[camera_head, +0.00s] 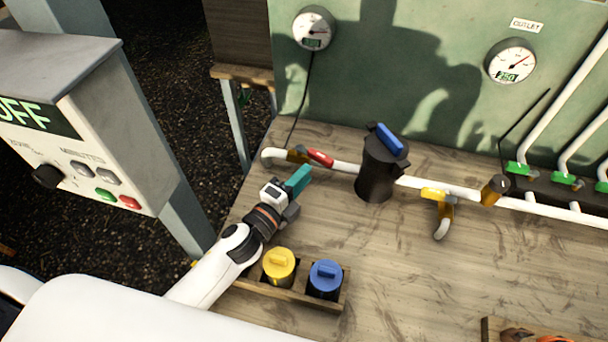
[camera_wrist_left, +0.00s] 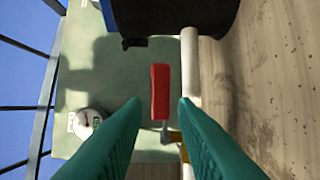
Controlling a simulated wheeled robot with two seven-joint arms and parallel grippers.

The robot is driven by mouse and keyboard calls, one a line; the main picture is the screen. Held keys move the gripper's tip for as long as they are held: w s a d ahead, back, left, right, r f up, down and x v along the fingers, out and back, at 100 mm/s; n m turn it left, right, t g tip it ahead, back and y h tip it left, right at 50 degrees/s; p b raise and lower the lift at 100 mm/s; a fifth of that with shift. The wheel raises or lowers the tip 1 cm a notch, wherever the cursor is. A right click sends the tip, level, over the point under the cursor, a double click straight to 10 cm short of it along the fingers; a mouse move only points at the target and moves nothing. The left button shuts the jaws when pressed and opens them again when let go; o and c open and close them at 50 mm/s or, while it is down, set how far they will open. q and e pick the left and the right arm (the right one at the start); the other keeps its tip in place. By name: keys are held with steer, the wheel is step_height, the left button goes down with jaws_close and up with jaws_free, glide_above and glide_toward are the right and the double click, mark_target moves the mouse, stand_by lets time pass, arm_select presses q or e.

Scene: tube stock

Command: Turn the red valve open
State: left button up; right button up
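The red valve handle (camera_head: 320,158) sits on the white pipe (camera_head: 345,167) at the back left of the wooden table, between a brass fitting and the black filter housing. Its lever lies roughly along the pipe. In the left wrist view the red handle (camera_wrist_left: 160,92) is ahead of my fingers, centred between them and beside the white pipe (camera_wrist_left: 191,70). My left gripper (camera_head: 299,179), with teal fingers, is just in front of the handle. The wrist view shows its fingers (camera_wrist_left: 160,112) apart with nothing between them. My right gripper is in neither view.
The black filter housing (camera_head: 380,168) with a blue top stands right of the handle. A yellow valve (camera_head: 437,195) and green valves (camera_head: 518,168) are farther right. A wooden holder (camera_head: 302,293) with yellow and blue capped canisters is near my left arm. A control box (camera_head: 85,120) stands left.

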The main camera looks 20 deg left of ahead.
arm_select(q)
steer(key=shift+g+y, duration=0.4)
steer(key=shift+y, duration=0.2)
steer(key=s+a+r+b, duration=0.2)
steer(key=s+a, duration=0.1)
steer(key=shift+s+a+r, duration=0.1)
steer(key=shift+s+r, duration=0.1)
jaws_close()
steer(key=g+b, duration=0.1)
steer(key=g, duration=0.1)
glide_toward(318, 160)
steer(key=p+x, duration=0.2)
steer(key=x, duration=0.4)
steer(key=shift+w+p, duration=0.3)
steer(key=shift+p, duration=0.1)
